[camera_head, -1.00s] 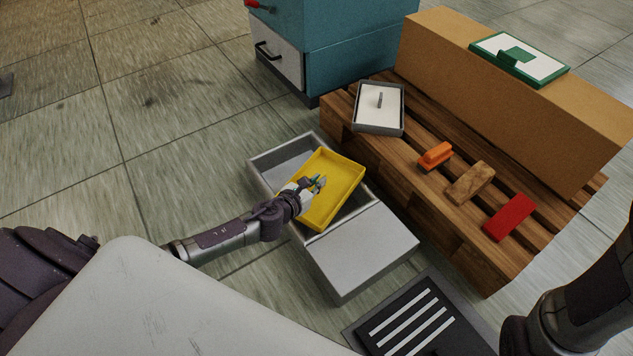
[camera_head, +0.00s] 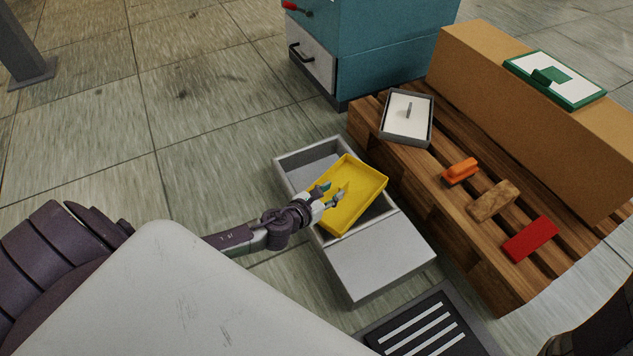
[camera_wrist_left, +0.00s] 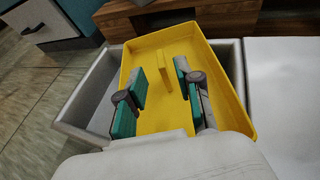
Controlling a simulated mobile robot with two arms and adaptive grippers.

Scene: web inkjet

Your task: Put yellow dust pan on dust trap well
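The yellow dust pan (camera_head: 366,178) is a shallow tray resting over the open part of a grey box, which looks like the dust trap well (camera_head: 292,157). It lies askew on or within the rim, leaving gaps at the left and lower right; exact seating is unclear. In the left wrist view, the pan (camera_wrist_left: 215,60) has an upright yellow tab handle (camera_wrist_left: 165,68). My left gripper (camera_head: 331,194) is over the pan with fingers spread; it also shows in the left wrist view (camera_wrist_left: 160,98), with clear space around the tab. My right gripper is out of view.
A wooden pallet (camera_head: 440,215) at the right holds a white-grey tray (camera_head: 406,117), orange, wooden and red blocks, and a cardboard box (camera_head: 540,110). A teal cabinet (camera_head: 390,55) stands behind. A slotted dark panel (camera_head: 425,325) lies in front. Floor at left is clear.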

